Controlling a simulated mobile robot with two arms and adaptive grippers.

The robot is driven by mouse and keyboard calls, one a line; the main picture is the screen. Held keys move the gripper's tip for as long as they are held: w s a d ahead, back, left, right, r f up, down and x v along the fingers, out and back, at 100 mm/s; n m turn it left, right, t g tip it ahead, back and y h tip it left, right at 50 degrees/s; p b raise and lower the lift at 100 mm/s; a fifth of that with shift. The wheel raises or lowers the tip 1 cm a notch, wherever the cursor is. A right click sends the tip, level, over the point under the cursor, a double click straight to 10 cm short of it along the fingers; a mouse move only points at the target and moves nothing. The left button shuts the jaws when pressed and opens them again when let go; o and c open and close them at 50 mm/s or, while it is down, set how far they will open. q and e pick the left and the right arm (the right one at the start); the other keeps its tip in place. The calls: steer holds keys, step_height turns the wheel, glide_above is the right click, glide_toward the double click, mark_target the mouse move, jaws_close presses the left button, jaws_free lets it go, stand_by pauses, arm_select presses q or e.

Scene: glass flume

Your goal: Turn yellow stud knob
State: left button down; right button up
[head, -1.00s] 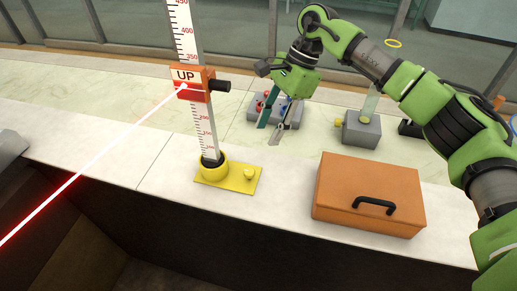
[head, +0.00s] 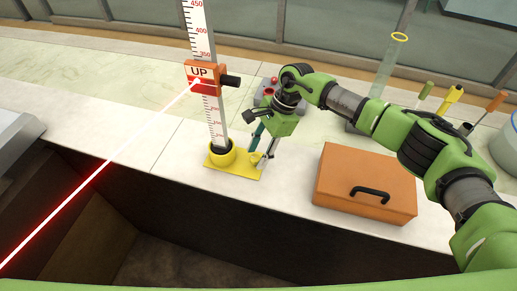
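The yellow stud knob (head: 253,156) stands on the yellow base plate (head: 238,170), to the right of the round collar that holds the upright ruler staff (head: 210,116). My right gripper (head: 261,149) points down at the plate's right end, with its two fingers apart. The fingertips are close to the knob and partly cover it. I cannot tell whether they touch it. My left gripper is not in view.
An orange slider marked UP (head: 203,78), with a black side knob, sits on the staff; a red beam meets it. An orange case (head: 365,184) lies to the right. A glass cylinder (head: 385,75) and several upright tools (head: 453,98) stand behind. The counter's front edge drops off.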

steer(key=shift+w+f, duration=0.1)
steer(key=shift+f, duration=0.05)
jaws_close()
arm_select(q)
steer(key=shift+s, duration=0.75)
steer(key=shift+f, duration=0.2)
arm_select(e)
steer(key=m+b, duration=0.1)
steer(key=m, duration=0.1)
steer(key=m+t+b, duration=0.2)
steer(key=m+b, duration=0.1)
steer(key=shift+s+f+m, duration=0.15)
steer(key=shift+s+m, duration=0.15)
steer(key=m+t+b, duration=0.1)
steer(key=m+b, duration=0.3)
steer(key=b, duration=0.1)
steer(key=m+t+b, duration=0.1)
steer(key=m+b, duration=0.1)
steer(key=shift+s+a+m+t+h+b, duration=0.1)
steer(key=shift+s+m+t+h+b, duration=0.2)
steer(key=shift+m+b, duration=0.1)
arm_select(q)
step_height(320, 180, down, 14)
steer(key=b, duration=0.2)
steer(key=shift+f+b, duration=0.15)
steer(key=shift+b, duration=0.25)
arm_select(e)
steer(key=shift+r+m+t+h, duration=0.25)
steer(key=shift+m+t+h, duration=0.15)
steer(key=shift+m, duration=0.9)
